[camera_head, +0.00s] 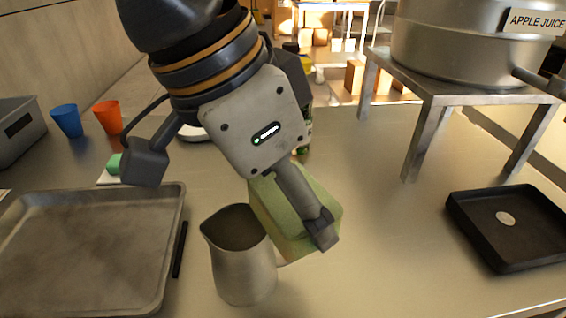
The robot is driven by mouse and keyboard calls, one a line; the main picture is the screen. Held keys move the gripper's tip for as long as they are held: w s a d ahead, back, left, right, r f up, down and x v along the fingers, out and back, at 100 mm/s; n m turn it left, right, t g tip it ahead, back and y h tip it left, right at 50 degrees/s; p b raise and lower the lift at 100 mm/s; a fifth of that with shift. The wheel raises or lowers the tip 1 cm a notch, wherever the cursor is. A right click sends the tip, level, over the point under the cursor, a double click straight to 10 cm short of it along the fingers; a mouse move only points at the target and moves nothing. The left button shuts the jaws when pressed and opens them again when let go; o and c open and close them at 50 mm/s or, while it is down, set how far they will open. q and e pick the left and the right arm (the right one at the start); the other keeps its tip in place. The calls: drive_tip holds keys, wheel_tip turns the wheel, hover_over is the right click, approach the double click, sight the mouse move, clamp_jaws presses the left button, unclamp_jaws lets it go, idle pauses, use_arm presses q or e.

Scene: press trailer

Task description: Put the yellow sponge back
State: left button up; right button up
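A pale yellow-green block (265,205), which looks like the sponge, stands on the steel counter just behind and right of a metal pitcher (240,275). My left gripper (235,202) hangs over the counter with its two fingers spread wide. One finger is in front of the block and hides part of it; I cannot tell if they touch. The other finger is apart, up to the left near a small green piece (114,164) on a white base. Nothing shows between the fingertips as held. My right gripper is not in view.
A metal tray (85,265) lies at left with a dark stick beside it. Blue (67,120) and orange (107,116) cups stand behind. At right are a black tray (480,225) and a metal stand (450,92) bearing an apple juice vessel (450,45). The counter between is clear.

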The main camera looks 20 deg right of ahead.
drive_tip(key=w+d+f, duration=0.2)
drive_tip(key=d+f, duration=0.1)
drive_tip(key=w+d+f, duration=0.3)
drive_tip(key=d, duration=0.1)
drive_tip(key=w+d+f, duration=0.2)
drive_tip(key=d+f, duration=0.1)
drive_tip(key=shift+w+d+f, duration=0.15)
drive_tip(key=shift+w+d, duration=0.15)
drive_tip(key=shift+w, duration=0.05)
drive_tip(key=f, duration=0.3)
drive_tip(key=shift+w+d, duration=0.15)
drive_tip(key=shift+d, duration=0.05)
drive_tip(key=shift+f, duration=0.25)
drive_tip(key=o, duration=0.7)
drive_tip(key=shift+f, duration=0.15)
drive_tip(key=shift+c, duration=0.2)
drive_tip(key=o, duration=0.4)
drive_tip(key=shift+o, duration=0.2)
